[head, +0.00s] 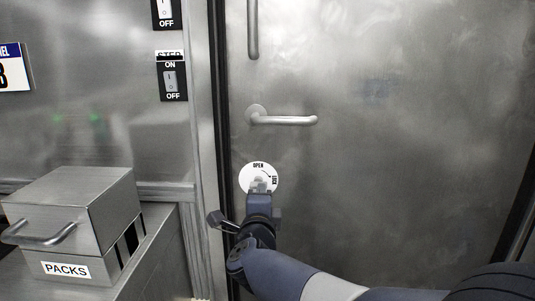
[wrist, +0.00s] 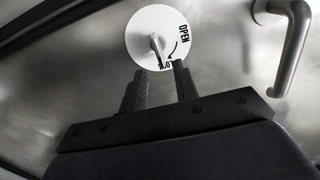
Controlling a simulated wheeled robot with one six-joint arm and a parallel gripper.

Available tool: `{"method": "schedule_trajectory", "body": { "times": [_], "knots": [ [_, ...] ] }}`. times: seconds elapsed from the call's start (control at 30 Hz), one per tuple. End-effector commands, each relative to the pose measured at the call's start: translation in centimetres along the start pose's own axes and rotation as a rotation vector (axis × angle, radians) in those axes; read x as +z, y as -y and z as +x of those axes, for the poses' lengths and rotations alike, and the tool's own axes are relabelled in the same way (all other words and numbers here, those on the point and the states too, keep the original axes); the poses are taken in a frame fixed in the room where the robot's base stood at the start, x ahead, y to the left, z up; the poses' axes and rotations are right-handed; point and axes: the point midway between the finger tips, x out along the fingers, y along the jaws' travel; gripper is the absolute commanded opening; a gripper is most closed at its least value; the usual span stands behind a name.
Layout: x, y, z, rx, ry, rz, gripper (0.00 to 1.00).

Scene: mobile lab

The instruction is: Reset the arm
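My arm reaches up from the bottom right in the head view, and my gripper (head: 262,190) is in front of the round white lock dial on the metal door. In the wrist view my gripper (wrist: 160,80) has its two dark fingers apart, with a gap between them. The white dial (wrist: 160,22) with its small metal thumb-turn (wrist: 156,48) and the word OPEN lies just beyond the fingertips. The thumb-turn shows above the gap between the fingers; I cannot tell if the fingers reach around it. In the head view the gripper hides the dial's lower part.
The metal door (head: 400,150) has a lever handle (head: 285,119) above the dial and a vertical bar (head: 253,30) higher up. A metal box labelled PACKS (head: 70,215) stands at left. Switches (head: 173,80) are on the left wall.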

Motion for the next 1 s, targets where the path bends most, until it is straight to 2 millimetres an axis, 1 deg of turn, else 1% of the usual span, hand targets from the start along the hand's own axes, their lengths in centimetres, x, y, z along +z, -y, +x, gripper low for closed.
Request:
{"method": "schedule_trajectory", "body": {
  "times": [0.03,0.33,0.4,0.8,1.0],
  "knots": [
    [-0.1,-0.2,1.1,0.000,-0.003,0.000,0.29],
    [-0.1,-0.2,6.6,0.000,-0.001,-0.001,0.29],
    [0.0,0.6,6.4,0.002,0.001,-0.071,0.29],
    [0.2,1.1,6.3,0.001,0.002,-0.455,0.29],
    [0.2,1.0,6.3,0.001,0.002,-0.589,0.29]
  ]
}}
